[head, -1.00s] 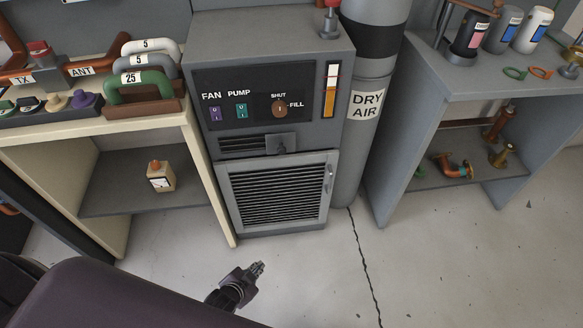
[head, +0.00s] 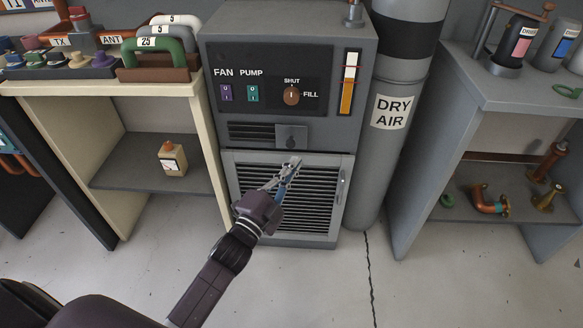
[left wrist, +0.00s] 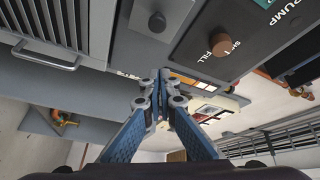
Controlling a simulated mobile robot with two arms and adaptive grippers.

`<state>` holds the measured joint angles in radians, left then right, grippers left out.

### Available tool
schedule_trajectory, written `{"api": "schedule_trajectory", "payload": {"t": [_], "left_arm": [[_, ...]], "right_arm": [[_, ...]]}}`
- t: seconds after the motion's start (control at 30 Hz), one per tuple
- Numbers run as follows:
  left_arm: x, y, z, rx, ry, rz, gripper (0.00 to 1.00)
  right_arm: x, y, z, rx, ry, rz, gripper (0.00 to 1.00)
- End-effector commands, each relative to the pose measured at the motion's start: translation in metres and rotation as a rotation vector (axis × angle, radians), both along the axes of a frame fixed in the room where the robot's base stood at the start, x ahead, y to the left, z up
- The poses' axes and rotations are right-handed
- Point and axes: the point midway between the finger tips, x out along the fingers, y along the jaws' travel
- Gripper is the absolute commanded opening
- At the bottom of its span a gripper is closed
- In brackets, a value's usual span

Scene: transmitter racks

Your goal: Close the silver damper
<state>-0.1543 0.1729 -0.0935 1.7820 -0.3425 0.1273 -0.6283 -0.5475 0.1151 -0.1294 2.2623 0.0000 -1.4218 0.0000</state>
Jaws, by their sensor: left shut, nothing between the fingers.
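The silver damper (head: 291,135) is a small grey plate with a knob on the front of the grey cabinet. It sits at the right end of the dark vent slots (head: 252,131), which show uncovered to its left. In the left wrist view the damper's plate and knob (left wrist: 157,22) are at the top. My left gripper (head: 293,165) is shut and empty, its fingertips just below the damper in the head view, in front of the louvred grille. Its closed fingers also show in the left wrist view (left wrist: 157,82). I cannot tell any contact. My right gripper is not in view.
Above the damper is a panel with a fan switch (head: 226,93), a pump switch (head: 252,93) and a brown shut/fill dial (head: 291,95). The louvred grille door (head: 329,222) lies below. The dry air cylinder (head: 393,150) stands close on the right, a cream shelf (head: 205,125) on the left.

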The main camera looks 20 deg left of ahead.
Motion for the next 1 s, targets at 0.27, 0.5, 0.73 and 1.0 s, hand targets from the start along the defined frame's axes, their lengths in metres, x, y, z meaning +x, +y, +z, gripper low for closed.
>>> {"api": "schedule_trajectory", "payload": {"t": [0.27,0.5,0.73,1.0], "left_arm": [[0.053,-0.01,0.008,-0.002,-0.002,-0.001,0.0],[0.076,0.0,0.001,0.002,0.006,0.002,0.0],[0.073,0.018,-0.006,-0.001,0.002,0.0,0.0],[0.073,0.021,-0.007,-0.003,0.003,0.0,0.0]], "right_arm": [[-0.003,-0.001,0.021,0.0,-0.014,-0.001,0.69],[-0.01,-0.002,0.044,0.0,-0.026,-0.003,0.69],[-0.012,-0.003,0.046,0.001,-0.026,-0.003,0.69],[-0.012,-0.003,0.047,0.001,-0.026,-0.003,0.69]]}}
